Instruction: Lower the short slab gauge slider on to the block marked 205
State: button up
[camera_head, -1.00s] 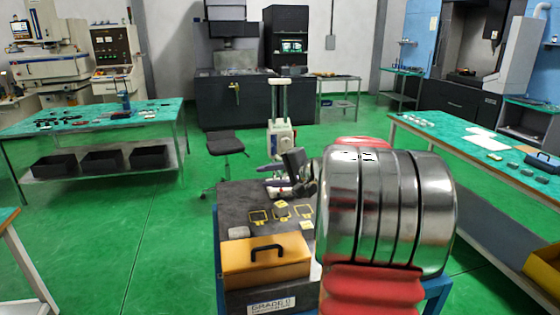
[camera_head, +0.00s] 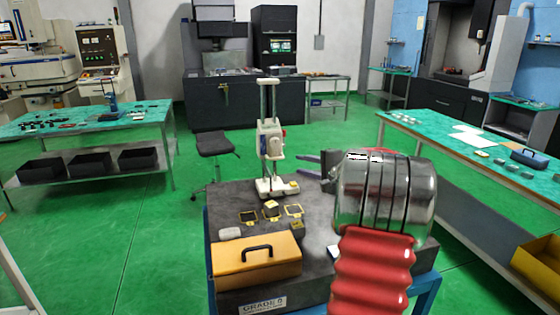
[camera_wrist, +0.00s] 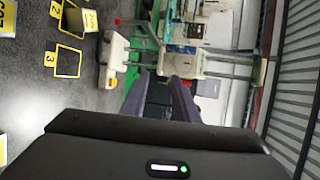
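The slab gauge (camera_head: 271,145) is a white stand with two upright columns and a white slider partway up them. A small yellowish block (camera_head: 293,186) appears to be on or beside its base. Another pale block (camera_head: 271,208) sits by the middle marked square. In the wrist view a marked block (camera_wrist: 82,18) lies by square 2, its digits too small to read surely. I cannot tell which block bears 205. My gripper (camera_head: 310,166) is open and empty, its two dark fingers apart, right of the gauge.
All this stands on a dark granite plate (camera_head: 235,193) with yellow outlined squares. An orange case (camera_head: 256,262) with a black handle fills its front. A small block (camera_head: 297,229) and a whitish piece (camera_head: 229,233) lie behind it.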

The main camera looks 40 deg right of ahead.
aim_at(271, 140)
jog(key=x, duration=1.3)
jog(key=shift+c, duration=0.7)
jog(key=shift+f, duration=0.1)
grip_shut()
